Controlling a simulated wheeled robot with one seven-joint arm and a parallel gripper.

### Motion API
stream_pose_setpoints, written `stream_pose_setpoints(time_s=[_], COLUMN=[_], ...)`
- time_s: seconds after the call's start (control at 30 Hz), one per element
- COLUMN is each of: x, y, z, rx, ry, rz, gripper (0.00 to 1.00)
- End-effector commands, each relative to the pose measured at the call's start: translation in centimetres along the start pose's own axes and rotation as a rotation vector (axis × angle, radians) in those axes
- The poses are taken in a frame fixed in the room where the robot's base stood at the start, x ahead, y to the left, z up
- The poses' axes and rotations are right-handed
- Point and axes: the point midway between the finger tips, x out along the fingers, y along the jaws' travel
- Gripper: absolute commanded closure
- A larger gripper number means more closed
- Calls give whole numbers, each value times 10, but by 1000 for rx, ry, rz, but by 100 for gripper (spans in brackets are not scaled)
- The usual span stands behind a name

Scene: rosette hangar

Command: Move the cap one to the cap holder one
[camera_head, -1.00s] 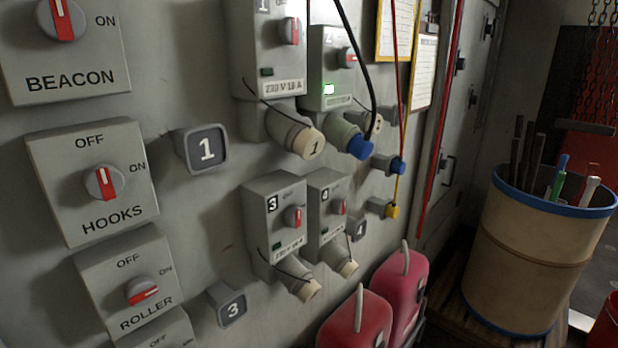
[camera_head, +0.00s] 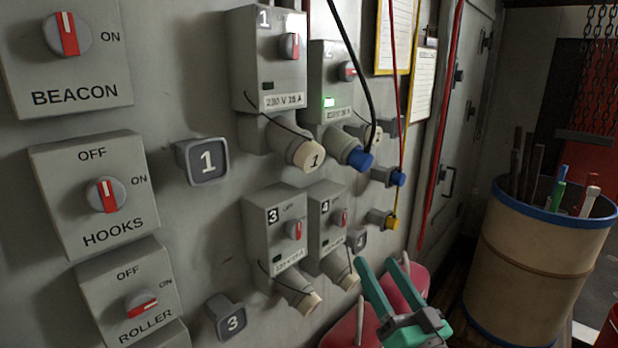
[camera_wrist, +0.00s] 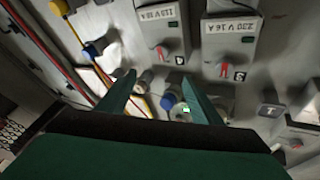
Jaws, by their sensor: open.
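Cap one (camera_head: 308,153) is a cream cap marked 1, on the mouth of the socket under box 1 (camera_head: 268,60), with a thin dark cord running to it. Cap holder one (camera_head: 203,161) is a dark square block marked 1 on the wall, left of the cap and apart from it; nothing is seen on it. My gripper (camera_head: 377,263) has teal fingers, spread open and empty, low and to the right of the cap. In the wrist view my gripper (camera_wrist: 157,85) is also open, with nothing between its fingertips; I cannot pick out cap one there.
A blue plug (camera_head: 360,159) with a black cable sits right beside cap one. Sockets 3 and 4 with capped ends (camera_head: 307,301) lie below. Holder 3 (camera_head: 229,317) is lower left. Red and yellow cables hang at right. A barrel (camera_head: 535,255) stands far right; pink canisters (camera_head: 407,285) lie behind my gripper.

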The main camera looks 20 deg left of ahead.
Motion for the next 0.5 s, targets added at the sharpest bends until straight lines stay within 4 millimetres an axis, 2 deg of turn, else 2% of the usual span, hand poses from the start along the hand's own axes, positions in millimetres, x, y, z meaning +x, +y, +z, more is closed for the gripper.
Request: stream_pose_setpoints(time_s=[0.03, 0.2, 0.3, 0.5], x=[9, 24, 27, 24], y=[-14, -66, -95, -133], z=[-23, -80, -107, -138], rx=[-23, -98, -145, -216], ry=[5, -9, -20, -39], rz=[-53, -227, -315, -430], gripper=[41, 41, 41, 41])
